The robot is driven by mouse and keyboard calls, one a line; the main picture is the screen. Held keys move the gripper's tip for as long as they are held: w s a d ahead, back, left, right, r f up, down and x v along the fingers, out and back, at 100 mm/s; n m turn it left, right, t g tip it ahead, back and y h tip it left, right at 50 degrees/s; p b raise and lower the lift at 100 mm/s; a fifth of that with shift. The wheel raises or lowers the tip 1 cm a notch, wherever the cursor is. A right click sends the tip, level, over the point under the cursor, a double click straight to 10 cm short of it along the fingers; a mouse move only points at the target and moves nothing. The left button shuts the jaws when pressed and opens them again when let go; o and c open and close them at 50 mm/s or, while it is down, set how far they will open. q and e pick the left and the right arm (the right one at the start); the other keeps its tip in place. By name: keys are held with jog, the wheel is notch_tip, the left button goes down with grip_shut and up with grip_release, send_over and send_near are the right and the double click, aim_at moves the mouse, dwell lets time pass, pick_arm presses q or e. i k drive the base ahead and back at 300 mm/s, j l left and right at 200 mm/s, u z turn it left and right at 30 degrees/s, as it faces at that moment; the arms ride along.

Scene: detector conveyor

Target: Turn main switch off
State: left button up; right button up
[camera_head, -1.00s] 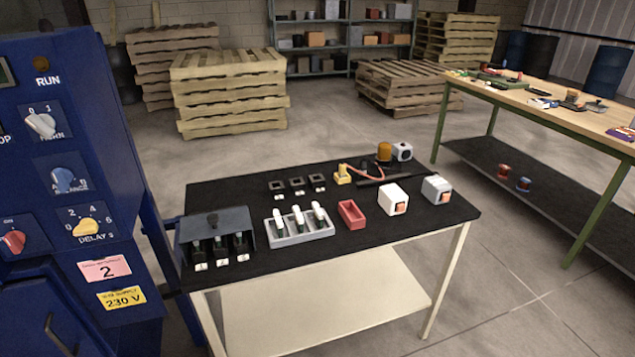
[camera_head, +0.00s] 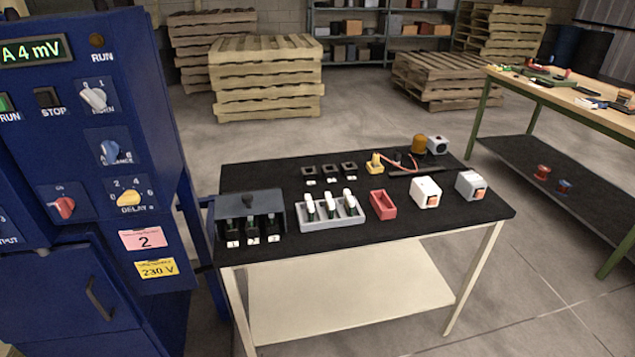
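A blue control cabinet (camera_head: 60,150) fills the left side of the view. A red rotary switch (camera_head: 64,206) on a grey plate sits low on its face; its label is too blurred to read fully. Above and to the right are a white knob (camera_head: 94,98), a blue knob (camera_head: 113,152) and a yellow knob marked DELAY (camera_head: 130,198). A green RUN button (camera_head: 5,103) and a black STOP button (camera_head: 48,99) sit higher up. The display (camera_head: 33,51) is lit and ends in "A 4 mV". Neither of my grippers is in view.
A black-topped table (camera_head: 290,240) beside the cabinet holds a grey box (camera_head: 248,203), a grey tray (camera_head: 330,222), a red tray (camera_head: 382,204) and white switch boxes (camera_head: 425,192). A wooden workbench (camera_head: 560,88) stands right. Pallets (camera_head: 265,80) stand behind. The floor between is open.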

aim_at(65, 205)
jog(key=u, duration=0.4)
jog(key=j+u, duration=0.1)
jog(key=u, duration=0.25)
jog(key=i+u, duration=0.1)
jog(key=u, duration=0.65)
jog(key=i+j, duration=0.05)
